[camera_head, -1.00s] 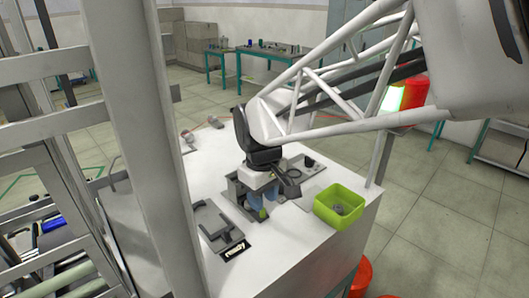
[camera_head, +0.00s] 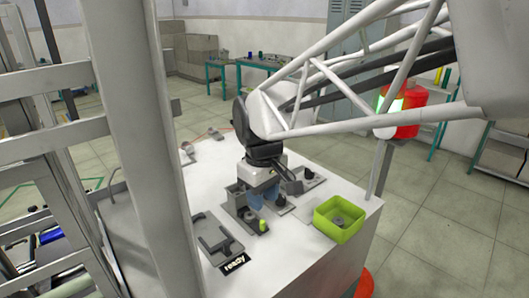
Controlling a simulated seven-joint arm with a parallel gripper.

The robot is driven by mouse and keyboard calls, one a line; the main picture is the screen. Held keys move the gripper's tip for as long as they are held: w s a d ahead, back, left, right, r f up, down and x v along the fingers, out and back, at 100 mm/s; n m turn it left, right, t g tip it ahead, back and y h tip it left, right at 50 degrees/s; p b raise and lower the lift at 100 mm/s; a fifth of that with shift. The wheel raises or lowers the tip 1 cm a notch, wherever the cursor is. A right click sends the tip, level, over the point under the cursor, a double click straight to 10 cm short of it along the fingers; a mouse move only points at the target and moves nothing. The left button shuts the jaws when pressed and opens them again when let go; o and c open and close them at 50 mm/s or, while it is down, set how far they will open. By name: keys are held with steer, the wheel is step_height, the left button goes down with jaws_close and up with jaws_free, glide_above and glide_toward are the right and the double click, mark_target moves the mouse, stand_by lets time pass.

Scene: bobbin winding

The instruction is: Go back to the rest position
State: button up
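My gripper (camera_head: 262,198) hangs from the dark wrist of my white truss arm, above the grey winding fixture (camera_head: 240,212) on the white table. Blue parts show at its lower end. The fingertips are small and partly hidden, so I cannot tell whether they are open or shut or hold anything. A small yellow-green piece (camera_head: 263,226) stands on the fixture just below and in front of the gripper. A dark bobbin-like part (camera_head: 280,200) sits beside the gripper.
A green bin (camera_head: 341,218) with a grey ring-shaped part inside stands at the table's right front. A black cylinder on a plate (camera_head: 308,174) is behind. Bare white table (camera_head: 290,255) lies in front.

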steer(key=s+d+f+m+t, duration=0.1)
steer(key=s+d+m+t, duration=0.1)
steer(key=s+d+m, duration=0.7)
steer(key=s+d, duration=0.6)
steer(key=d, duration=0.4)
steer(key=shift+s+f+t, duration=0.3)
steer(key=shift+s+f, duration=0.1)
